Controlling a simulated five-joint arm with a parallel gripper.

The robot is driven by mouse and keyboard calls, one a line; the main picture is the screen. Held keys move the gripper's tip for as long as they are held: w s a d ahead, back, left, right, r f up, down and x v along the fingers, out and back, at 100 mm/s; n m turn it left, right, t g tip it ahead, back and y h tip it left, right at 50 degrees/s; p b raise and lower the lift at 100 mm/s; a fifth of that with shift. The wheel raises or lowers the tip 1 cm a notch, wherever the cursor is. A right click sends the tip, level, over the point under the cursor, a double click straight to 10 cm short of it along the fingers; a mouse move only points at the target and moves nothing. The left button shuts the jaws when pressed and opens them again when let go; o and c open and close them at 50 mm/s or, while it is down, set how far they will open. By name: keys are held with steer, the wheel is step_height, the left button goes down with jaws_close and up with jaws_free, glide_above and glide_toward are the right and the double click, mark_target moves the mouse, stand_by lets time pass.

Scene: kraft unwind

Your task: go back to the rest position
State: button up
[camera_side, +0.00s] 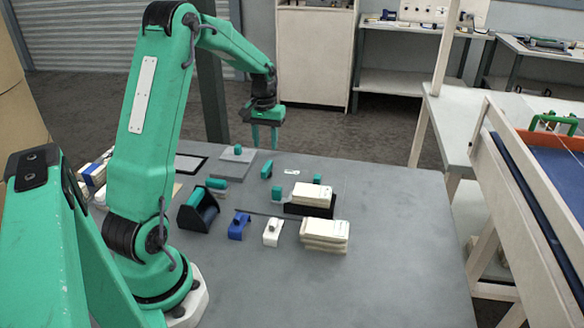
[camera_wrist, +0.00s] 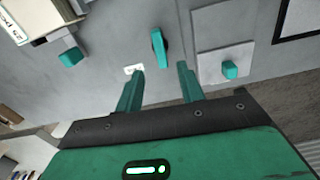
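My gripper (camera_side: 265,135) is raised above the far part of the grey table (camera_side: 400,230) in the side view, pointing down. In the wrist view its two teal fingers (camera_wrist: 160,85) are apart with nothing between them. A teal piece (camera_wrist: 159,48) lies on the table beyond the fingertips in the wrist view; the side view shows it below my gripper (camera_side: 266,169). A grey plate with a teal knob (camera_wrist: 229,69) is beside it, to the right in the wrist view.
Stacked cream packs (camera_side: 325,235) stand mid-table, with more packs (camera_side: 312,195) on a black holder behind. A black dispenser with a teal roll (camera_side: 198,210), a blue piece (camera_side: 239,226) and a white piece (camera_side: 272,230) stand nearby. The table's right side is clear.

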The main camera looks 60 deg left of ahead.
steer(key=shift+d+r, duration=0.1)
steer(key=s+d+r+m+t, duration=0.2)
steer(key=s+d+r+m, duration=0.2)
steer(key=d+r, duration=1)
steer(key=s+d+m+t, duration=0.3)
steer(key=s+d+m, duration=0.1)
steer(key=s+d, duration=0.8)
steer(key=shift+s+d+f+t, duration=0.2)
steer(key=shift+s+d+t, duration=0.1)
steer(key=shift+d, duration=0.4)
